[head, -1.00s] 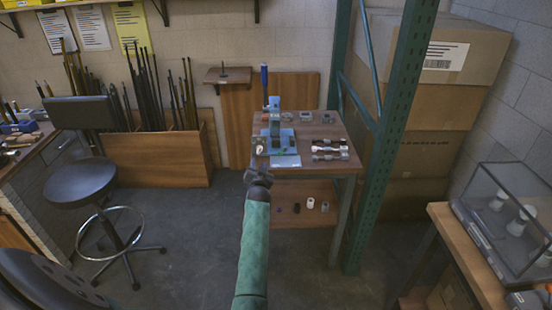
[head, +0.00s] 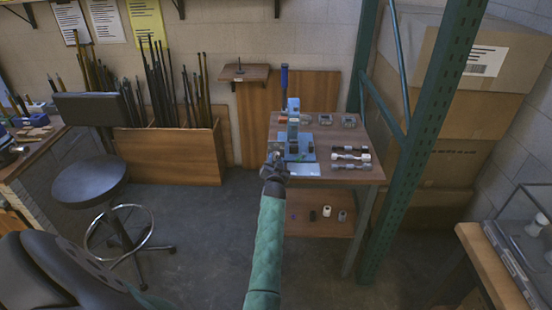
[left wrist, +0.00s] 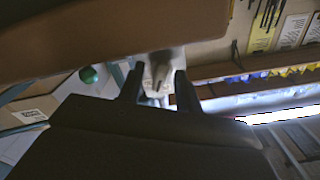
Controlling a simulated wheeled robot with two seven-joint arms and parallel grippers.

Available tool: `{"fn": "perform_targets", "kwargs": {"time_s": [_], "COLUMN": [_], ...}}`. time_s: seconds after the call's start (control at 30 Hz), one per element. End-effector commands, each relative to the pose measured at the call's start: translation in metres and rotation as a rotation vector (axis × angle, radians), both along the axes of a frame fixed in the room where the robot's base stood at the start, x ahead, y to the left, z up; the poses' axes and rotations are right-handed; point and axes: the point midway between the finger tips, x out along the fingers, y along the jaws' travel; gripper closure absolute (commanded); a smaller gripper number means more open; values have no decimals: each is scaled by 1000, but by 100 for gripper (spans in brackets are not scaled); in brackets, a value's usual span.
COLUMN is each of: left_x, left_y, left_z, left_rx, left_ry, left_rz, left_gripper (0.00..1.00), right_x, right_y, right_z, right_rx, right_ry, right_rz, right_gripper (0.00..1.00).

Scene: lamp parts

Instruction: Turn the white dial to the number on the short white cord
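My left gripper (head: 274,158) is at the front left of the blue stand (head: 297,148) on the small wooden bench. The white dial is not distinct in the head view, where the gripper covers that spot. In the left wrist view, the two dark fingers (left wrist: 160,88) stand apart. A pale whitish part (left wrist: 160,68) shows between and beyond them. I cannot tell if they touch it, and no number is readable. I cannot pick out the short white cord. My right gripper is in neither view.
The wooden bench (head: 340,175) also holds dumbbell-shaped metal parts (head: 351,157) and small grey blocks (head: 348,121). Small spools (head: 327,211) stand on its lower shelf. A green rack post (head: 420,130) rises close on the right. A black stool (head: 90,183) stands to the left, with open floor between.

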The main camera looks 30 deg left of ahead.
Motion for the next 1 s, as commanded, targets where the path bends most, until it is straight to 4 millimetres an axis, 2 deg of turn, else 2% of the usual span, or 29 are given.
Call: {"fn": "perform_targets", "kwargs": {"time_s": [0.2, 0.37, 0.67, 0.8, 1.0], "left_x": [0, 0, 0, 0, 0], "left_y": [0, 0, 0, 0, 1], "left_z": [0, 0, -2, -4, -3], "left_rx": [0, 0, 28, 129, 304], "left_ry": [0, 0, 17, 80, 187], "left_rz": [0, 0, 0, -1, -2], "left_gripper": [67, 99, 100, 100, 100], "right_x": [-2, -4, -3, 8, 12], "right_y": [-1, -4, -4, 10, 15], "right_z": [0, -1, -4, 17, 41], "right_rx": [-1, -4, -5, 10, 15], "right_ry": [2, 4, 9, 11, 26], "right_rz": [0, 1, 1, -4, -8], "right_gripper": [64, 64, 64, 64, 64]}}
